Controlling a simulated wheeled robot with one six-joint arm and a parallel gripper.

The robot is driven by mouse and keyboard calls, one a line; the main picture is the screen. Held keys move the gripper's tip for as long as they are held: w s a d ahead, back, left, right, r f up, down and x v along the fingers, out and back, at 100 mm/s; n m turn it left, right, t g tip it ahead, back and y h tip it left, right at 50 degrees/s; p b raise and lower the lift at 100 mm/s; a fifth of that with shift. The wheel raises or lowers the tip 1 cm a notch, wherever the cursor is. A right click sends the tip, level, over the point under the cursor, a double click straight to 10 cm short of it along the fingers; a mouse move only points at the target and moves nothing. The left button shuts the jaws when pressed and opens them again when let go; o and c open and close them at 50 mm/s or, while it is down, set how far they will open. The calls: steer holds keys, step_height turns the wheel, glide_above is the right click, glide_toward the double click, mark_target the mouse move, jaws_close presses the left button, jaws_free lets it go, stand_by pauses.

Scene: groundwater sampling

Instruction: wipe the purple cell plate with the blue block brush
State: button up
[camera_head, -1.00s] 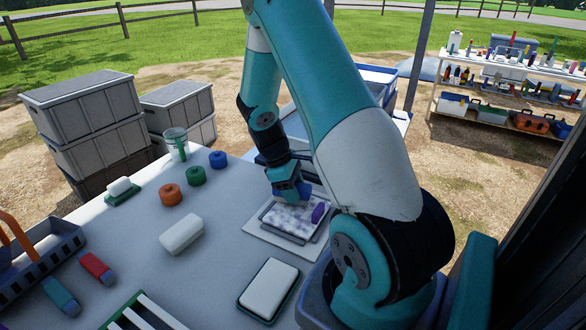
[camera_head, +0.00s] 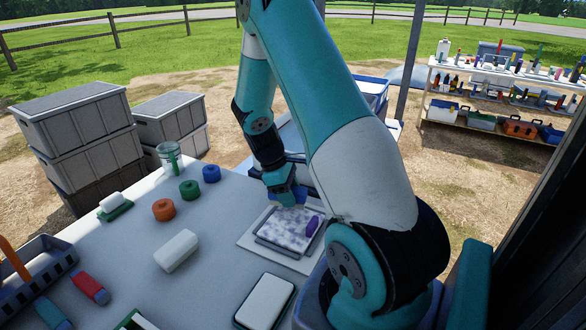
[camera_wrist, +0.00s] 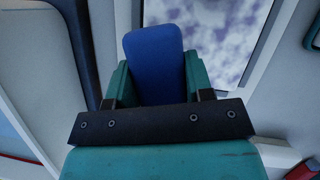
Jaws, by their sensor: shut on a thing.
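The purple cell plate (camera_head: 285,229) is a flat tray with a mottled white and purple surface. It lies on a pale mat (camera_head: 249,241) on the table, and its surface also shows at the upper right of the wrist view (camera_wrist: 215,35). My gripper (camera_head: 289,196) is at the plate's far edge, pointing down. In the wrist view my gripper is shut on the blue block brush (camera_wrist: 155,55), which stands up between the teal fingers. The brush's underside is hidden, so I cannot tell whether it touches the plate.
A purple oval piece (camera_head: 312,226) sits on the plate's right side. A white block in a dark tray (camera_head: 265,300) is nearer. To the left are a white block (camera_head: 176,250), orange (camera_head: 164,210), green (camera_head: 189,190) and blue rings (camera_head: 211,173), and a glass jar (camera_head: 170,157).

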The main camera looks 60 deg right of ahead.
steer(key=shift+s+r+p, duration=0.1)
steer(key=shift+r+p, duration=2.45)
steer(key=shift+r, duration=0.3)
